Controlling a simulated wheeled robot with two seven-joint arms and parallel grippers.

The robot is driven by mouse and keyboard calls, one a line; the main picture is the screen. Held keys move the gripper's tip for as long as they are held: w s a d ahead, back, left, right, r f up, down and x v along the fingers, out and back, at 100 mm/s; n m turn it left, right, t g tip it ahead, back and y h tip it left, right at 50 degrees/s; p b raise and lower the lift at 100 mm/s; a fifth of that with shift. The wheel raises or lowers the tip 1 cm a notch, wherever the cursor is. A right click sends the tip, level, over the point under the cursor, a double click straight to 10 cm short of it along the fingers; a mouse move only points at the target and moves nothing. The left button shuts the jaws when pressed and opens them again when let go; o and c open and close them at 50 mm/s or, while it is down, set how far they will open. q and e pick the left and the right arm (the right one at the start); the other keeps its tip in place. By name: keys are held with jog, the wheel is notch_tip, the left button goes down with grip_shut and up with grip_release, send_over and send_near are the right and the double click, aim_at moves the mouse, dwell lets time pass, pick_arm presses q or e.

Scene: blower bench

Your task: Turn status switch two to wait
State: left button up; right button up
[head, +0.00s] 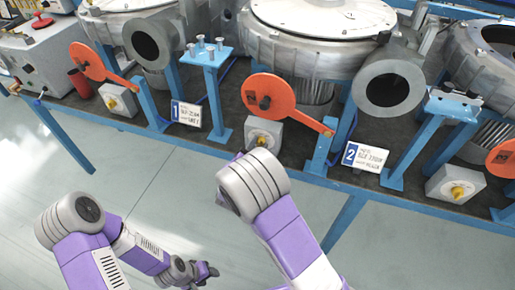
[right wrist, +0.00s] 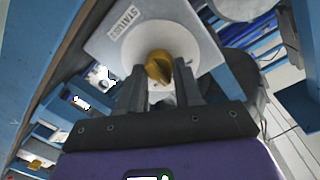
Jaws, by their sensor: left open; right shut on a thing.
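A grey status switch box (head: 263,137) with a yellow knob (head: 262,141) sits at the bench's front edge, between the signs numbered 1 and 2. The right wrist view shows a box (right wrist: 155,30) with a label starting "STATUS"; its number is not readable. My right gripper (right wrist: 160,88) is shut on its yellow knob (right wrist: 158,66), one finger on each side. In the head view my right arm hides most of that gripper just below the middle box. My left gripper (head: 205,272) is open and empty, low over the floor, away from the bench.
Similar switch boxes stand at left (head: 118,100) and right (head: 456,187). An orange lever (head: 290,105) hangs just above the middle box. Sign 2 (head: 365,157) and blue posts (head: 322,150) stand to its right. The floor before the bench is clear.

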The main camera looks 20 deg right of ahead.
dwell(0.4)
jog(key=o, duration=1)
jog(key=shift+o, duration=0.2)
jog(key=p+v, duration=0.1)
jog(key=v, duration=0.6)
jog(key=shift+s+p, duration=0.3)
jog(key=shift+a, duration=0.15)
